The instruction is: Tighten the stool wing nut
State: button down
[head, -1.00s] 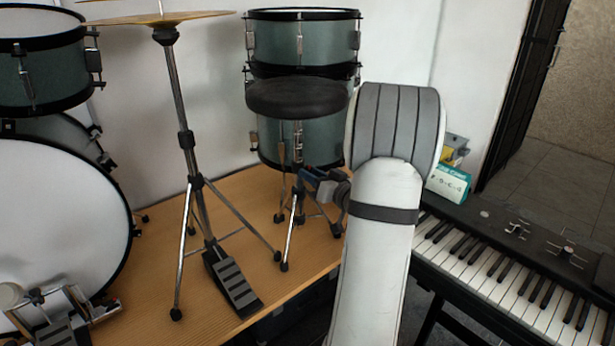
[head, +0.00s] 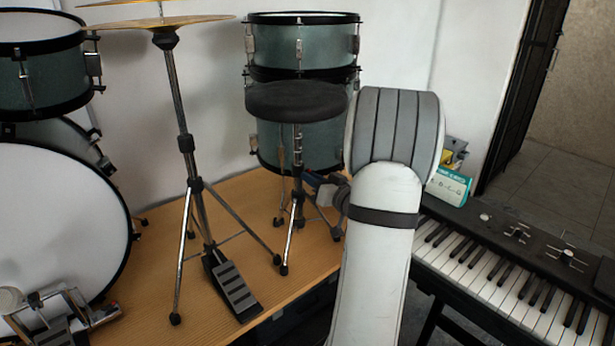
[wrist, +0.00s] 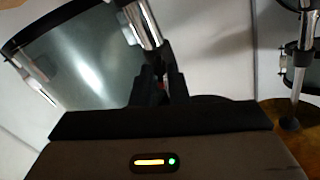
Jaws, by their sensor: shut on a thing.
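The stool has a round black seat (head: 297,101) and a chrome post on tripod legs, standing on the wooden platform in front of a green drum. My gripper (head: 308,180) is at the post below the seat, reaching in from the right. In the wrist view my gripper's dark fingers (wrist: 160,88) are closed together just below the chrome post (wrist: 143,27) and its black collar. The wing nut is mostly hidden between the fingers, and its angle cannot be made out.
A cymbal stand (head: 186,150) with a pedal (head: 233,285) stands left of the stool. A bass drum (head: 55,215) is at the far left. The wall is close behind.

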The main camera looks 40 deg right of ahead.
jog(key=shift+m+b, duration=0.6)
jog(key=shift+m, duration=1.8)
jog(key=m, duration=0.4)
jog(key=shift+m, duration=0.4)
